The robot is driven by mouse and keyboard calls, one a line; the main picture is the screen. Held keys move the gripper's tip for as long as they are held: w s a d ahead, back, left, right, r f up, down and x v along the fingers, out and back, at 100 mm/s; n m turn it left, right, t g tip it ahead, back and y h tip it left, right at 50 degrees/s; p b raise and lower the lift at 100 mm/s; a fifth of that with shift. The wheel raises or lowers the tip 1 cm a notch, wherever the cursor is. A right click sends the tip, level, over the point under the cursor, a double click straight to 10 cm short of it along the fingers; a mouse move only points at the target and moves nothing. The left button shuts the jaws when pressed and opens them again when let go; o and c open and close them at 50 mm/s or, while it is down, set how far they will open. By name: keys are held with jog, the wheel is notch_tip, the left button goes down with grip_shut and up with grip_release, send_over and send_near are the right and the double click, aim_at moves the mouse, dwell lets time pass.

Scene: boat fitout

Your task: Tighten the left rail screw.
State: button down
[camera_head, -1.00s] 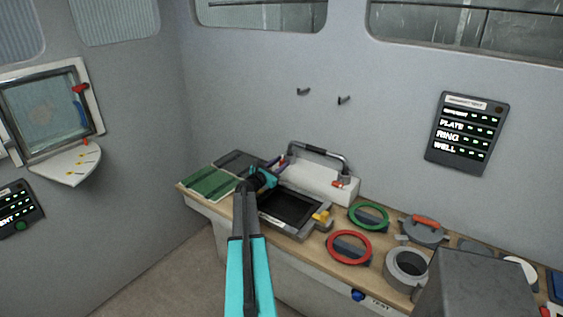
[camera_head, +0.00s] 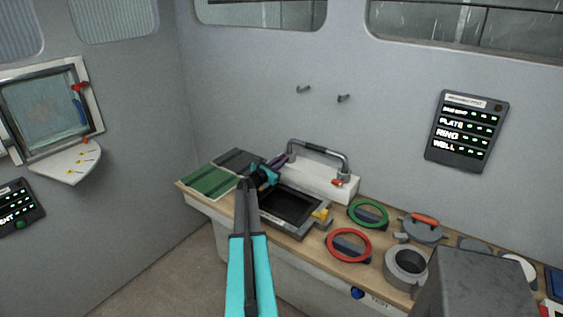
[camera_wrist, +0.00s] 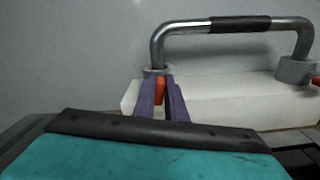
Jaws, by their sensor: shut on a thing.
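The metal rail (camera_head: 318,150) with a black grip stands on a white block at the back of the bench; it also shows in the wrist view (camera_wrist: 190,30). The orange left rail screw (camera_wrist: 160,88) is at the base of the rail's left leg. The purple fingers of my gripper (camera_wrist: 164,100) are shut on this screw, one on each side, and hide much of it. In the head view my gripper (camera_head: 279,160) reaches the left foot of the rail, and the left screw is too covered to make out there. The right rail screw (camera_head: 338,183) is red-orange, by the right leg.
A dark sink-like recess (camera_head: 288,205) lies in front of the rail, with a yellow part (camera_head: 321,214) at its right. A green ring (camera_head: 384,216) and a red ring (camera_head: 369,246) lie further right. A green board (camera_head: 209,182) lies at the left. Two hooks are on the wall.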

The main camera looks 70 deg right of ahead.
jog(key=shift+s+f+m+b, duration=0.15)
jog(key=shift+m+b, duration=0.4)
jog(key=shift+b, duration=0.75)
jog(key=shift+f+m+b, duration=0.15)
jog(key=shift+m+b, duration=0.4)
jog(key=shift+b, duration=1.2)
jog(key=m+b, duration=0.2)
jog(key=b, duration=0.2)
jog(key=m+b, duration=0.2)
jog(key=b, duration=0.2)
jog(key=shift+s+a+f, duration=0.1)
jog(key=shift+s+f, duration=0.1)
jog(key=m+b, duration=0.2)
jog(key=b, duration=0.2)
jog(key=m+b, duration=0.2)
jog(key=b, duration=0.2)
jog(key=m+b, duration=0.3)
jog(key=b, duration=0.1)
jog(key=shift+s+f+b, duration=0.15)
jog(key=shift+f+b, duration=0.1)
jog(key=shift+b, duration=0.05)
jog(key=shift+r+m+b, duration=0.1)
jog(key=shift+m+b, duration=0.35)
jog(key=shift+m, duration=0.05)
jog(key=c, duration=1.8)
grip_release()
jog(key=shift+a, duration=0.1)
